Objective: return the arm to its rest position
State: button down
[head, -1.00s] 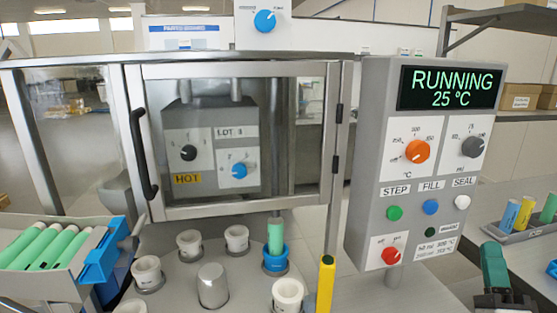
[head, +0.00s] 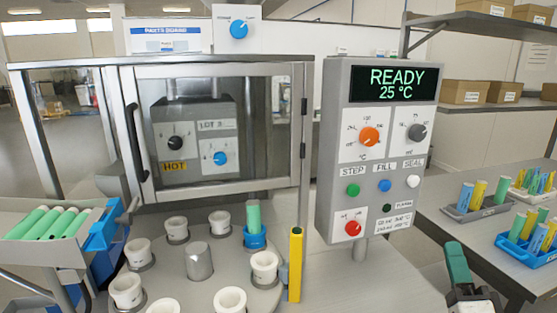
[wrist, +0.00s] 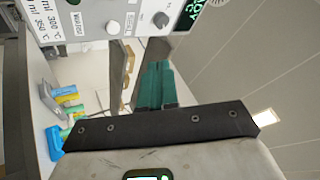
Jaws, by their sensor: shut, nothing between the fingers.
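My gripper (head: 457,262) is at the lower right of the head view, in front of the right-hand table and to the right of the control panel (head: 376,150). Its teal fingers are shut together with nothing between them. In the wrist view the teal fingers (wrist: 157,85) point toward the top, with the panel's lower part above them. The panel's display (head: 392,84) reads READY and 25 °C. No object touches the gripper.
A machine with a closed clear door (head: 225,125) stands behind a carousel of white cups (head: 264,266); one blue cup holds a green tube (head: 254,216). A yellow post (head: 296,264) stands nearby. Trays of tubes (head: 480,203) sit on the right table; a green-tube bin (head: 45,235) is left.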

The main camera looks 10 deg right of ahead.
jog(key=s+a+f+n+g+y, duration=0.1)
jog(key=a+f+n+g+y, duration=0.4)
jog(key=f, duration=0.5)
jog(key=s+a+f+n+g+y, duration=0.2)
jog(key=a+f+n+g, duration=0.45)
jog(key=f, duration=0.35)
jog(key=s+f+n+g, duration=0.2)
jog(key=s+f+g, duration=0.1)
jog(key=s, duration=0.4)
jog(key=s+a+f+n+g, duration=0.1)
jog(key=s+f+n+g, duration=0.1)
jog(key=s+f+g, duration=0.2)
jog(key=s+a+f+n+g, duration=0.1)
jog(key=s+f+n+g, duration=0.1)
jog(key=s+f, duration=0.4)
jog(key=s+g, duration=0.1)
jog(key=s, duration=0.4)
jog(key=shift+s+f+g+y, duration=0.15)
jog(key=shift+s+g+y, duration=0.15)
jog(key=shift+g+y, duration=0.1)
jog(key=shift+a, duration=0.1)
